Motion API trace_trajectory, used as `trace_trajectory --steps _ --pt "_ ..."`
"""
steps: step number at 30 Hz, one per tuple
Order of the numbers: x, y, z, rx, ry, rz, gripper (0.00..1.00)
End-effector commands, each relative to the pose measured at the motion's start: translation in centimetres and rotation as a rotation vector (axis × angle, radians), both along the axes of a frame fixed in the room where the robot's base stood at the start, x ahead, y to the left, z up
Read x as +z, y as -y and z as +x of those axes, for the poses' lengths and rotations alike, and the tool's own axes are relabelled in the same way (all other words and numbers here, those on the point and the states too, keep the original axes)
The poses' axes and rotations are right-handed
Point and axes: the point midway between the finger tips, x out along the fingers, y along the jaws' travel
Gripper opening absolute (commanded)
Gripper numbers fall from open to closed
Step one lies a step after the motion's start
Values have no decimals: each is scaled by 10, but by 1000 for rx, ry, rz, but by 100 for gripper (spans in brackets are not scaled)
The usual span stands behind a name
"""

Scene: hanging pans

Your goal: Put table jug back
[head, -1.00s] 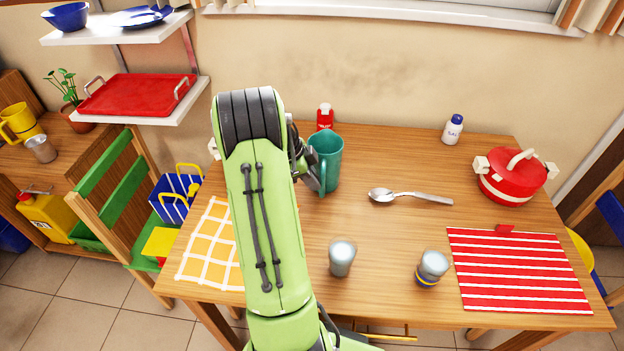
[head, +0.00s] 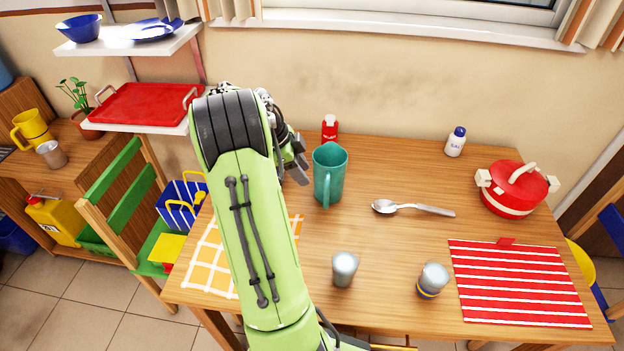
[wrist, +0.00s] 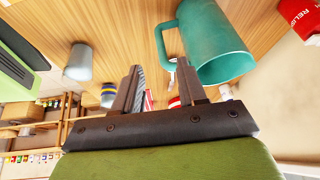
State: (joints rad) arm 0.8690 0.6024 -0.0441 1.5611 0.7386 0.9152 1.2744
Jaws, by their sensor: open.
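The teal jug (head: 330,176) stands upright on the wooden table (head: 400,170), its handle toward the front. My gripper (head: 298,168) is just left of the jug in the head view, partly hidden behind my green arm. In the wrist view, the gripper (wrist: 158,82) is open with nothing between its fingers. The jug also shows there (wrist: 218,52), beyond the right finger, with its handle near that fingertip. I cannot tell exactly how wide the gap to the handle is.
A red bottle (head: 330,127) stands behind the jug. A spoon (head: 412,208) lies to its right, and two metal cups (head: 344,268) (head: 433,279) stand in front. A red pot (head: 514,188) is at the right. Shelves (head: 135,48) hang at the upper left.

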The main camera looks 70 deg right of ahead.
Motion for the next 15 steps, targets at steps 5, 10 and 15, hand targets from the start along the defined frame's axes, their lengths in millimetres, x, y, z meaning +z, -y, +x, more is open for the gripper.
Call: trace_trajectory --steps 5,10,15 --pt "25 -6 10 0 -1 0 41" --pt "27 -7 11 -2 0 1 41" --pt "37 -17 22 83 13 13 41"
